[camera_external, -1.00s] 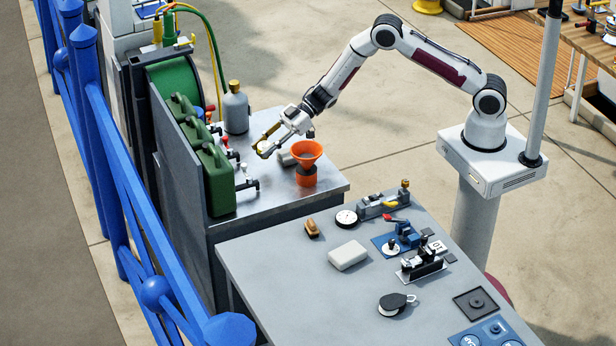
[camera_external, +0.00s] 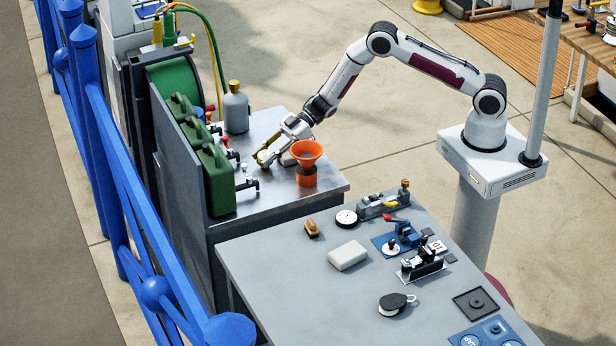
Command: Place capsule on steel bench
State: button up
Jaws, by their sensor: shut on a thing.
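My gripper (camera_external: 274,152) reaches down low over the left part of the steel bench (camera_external: 262,190), behind and left of the orange funnel. It is shut on a small pale rounded thing with a yellowish edge, which I take to be the capsule (camera_external: 264,156). The fingers hide much of it. It is at or just above the bench top; I cannot tell whether it touches.
The orange funnel (camera_external: 306,150) stands close to the right of my gripper. Green jerry cans (camera_external: 216,180), small taps and a grey bottle (camera_external: 236,108) line the left and back. A grey table (camera_external: 290,270) with several tools stands in front.

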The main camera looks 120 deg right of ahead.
jog(key=shift+f, duration=0.1)
jog(key=o, duration=1.1)
jog(key=shift+v, duration=6.05)
